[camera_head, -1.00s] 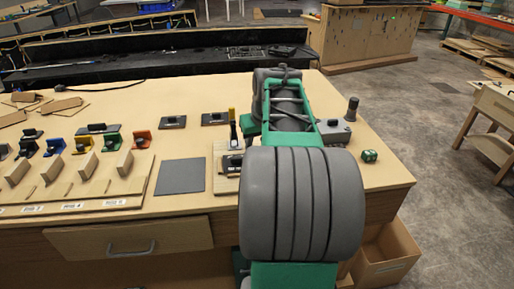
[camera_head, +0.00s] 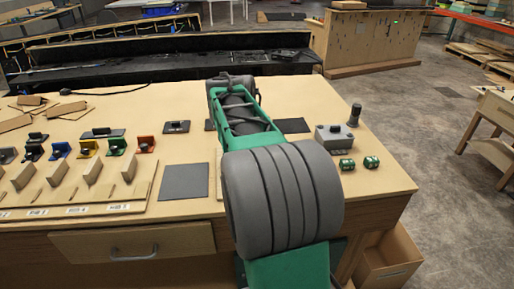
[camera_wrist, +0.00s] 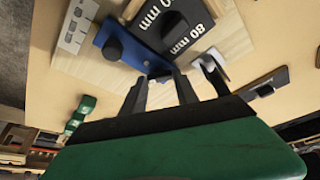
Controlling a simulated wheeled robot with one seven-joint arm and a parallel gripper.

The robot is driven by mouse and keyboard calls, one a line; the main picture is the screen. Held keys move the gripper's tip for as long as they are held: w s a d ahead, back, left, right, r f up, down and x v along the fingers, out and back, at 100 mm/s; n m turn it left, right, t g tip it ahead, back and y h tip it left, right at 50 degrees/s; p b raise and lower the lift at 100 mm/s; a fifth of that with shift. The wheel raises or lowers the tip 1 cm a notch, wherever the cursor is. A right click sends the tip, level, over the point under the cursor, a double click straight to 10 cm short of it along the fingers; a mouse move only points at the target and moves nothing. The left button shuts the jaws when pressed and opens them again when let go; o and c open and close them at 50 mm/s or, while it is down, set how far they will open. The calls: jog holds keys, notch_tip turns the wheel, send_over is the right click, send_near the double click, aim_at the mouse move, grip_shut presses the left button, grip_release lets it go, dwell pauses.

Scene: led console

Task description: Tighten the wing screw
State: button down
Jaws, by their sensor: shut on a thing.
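In the wrist view my gripper (camera_wrist: 160,80) has its two dark fingers close around a small dark piece, apparently the wing screw (camera_wrist: 159,73), at the lower end of a blue fixture (camera_wrist: 130,57). The fingers hide most of this piece, so its wings and how far it is turned cannot be told. The blue fixture has a round black knob (camera_wrist: 112,48) and sits on a light wooden board (camera_wrist: 232,40). A black block marked "80 mm" (camera_wrist: 183,28) lies against it. In the head view my own arm hides the gripper and fixture.
In the head view a grey box with a black knob (camera_head: 334,138) and two small green cylinders (camera_head: 363,162) stand right of my arm. Several coloured holders (camera_head: 88,147) stand left, by a grey mat (camera_head: 184,181).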

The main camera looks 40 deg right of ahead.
jog(key=shift+w+r+m, duration=0.25)
jog(key=shift+r+m, duration=0.05)
jog(key=shift+r, duration=0.15)
jog(key=c, duration=1.2)
grip_release()
jog(key=shift+c, duration=0.2)
jog(key=o, duration=0.3)
jog(key=shift+s+f, duration=0.15)
jog(key=shift+f, duration=0.1)
jog(key=p+v, duration=0.1)
jog(key=v, duration=0.6)
jog(key=shift+a+r, duration=0.2)
jog(key=shift+r, duration=0.15)
